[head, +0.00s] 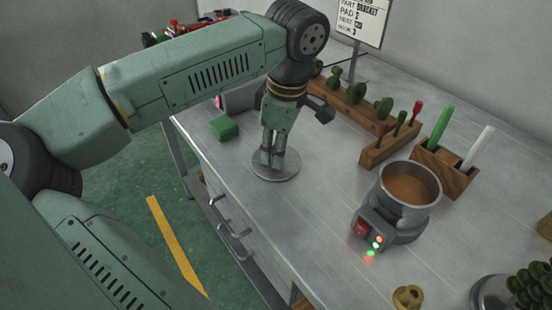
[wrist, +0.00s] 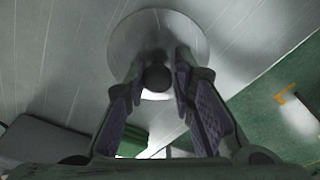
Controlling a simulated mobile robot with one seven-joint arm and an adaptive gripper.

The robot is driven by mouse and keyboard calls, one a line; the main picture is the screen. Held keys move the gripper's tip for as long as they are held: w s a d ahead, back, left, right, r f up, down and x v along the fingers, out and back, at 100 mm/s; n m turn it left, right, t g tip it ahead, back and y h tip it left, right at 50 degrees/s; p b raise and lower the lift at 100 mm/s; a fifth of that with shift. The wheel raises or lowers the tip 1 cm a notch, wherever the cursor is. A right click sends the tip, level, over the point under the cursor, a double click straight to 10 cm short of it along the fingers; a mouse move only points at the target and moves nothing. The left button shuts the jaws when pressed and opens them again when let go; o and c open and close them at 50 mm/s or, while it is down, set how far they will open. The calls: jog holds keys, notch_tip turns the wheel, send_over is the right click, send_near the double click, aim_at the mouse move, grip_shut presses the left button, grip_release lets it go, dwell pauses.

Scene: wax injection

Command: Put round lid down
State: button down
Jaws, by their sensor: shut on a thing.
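The round lid (head: 275,173) is a flat grey metal disc on or just above the workbench near its front edge. I cannot tell whether it touches the surface. In the wrist view the lid (wrist: 190,33) shows with a dark round knob (wrist: 157,78) at its middle. My gripper (head: 272,162) points down over the lid, and its fingers (wrist: 157,72) are shut on the knob. An open pot (head: 408,188) of brown wax sits on a heater with lit lights, to the right and apart from the lid.
A green block (head: 224,128) lies left of the lid. A wooden rack (head: 350,107) with green pieces stands behind. A wooden holder (head: 446,172) carries green and white sticks. A brass piece (head: 408,297) lies at the front right. Bare bench (head: 310,215) lies between lid and pot.

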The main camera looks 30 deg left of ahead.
jog(key=shift+s+f, duration=0.15)
jog(key=shift+f, duration=0.2)
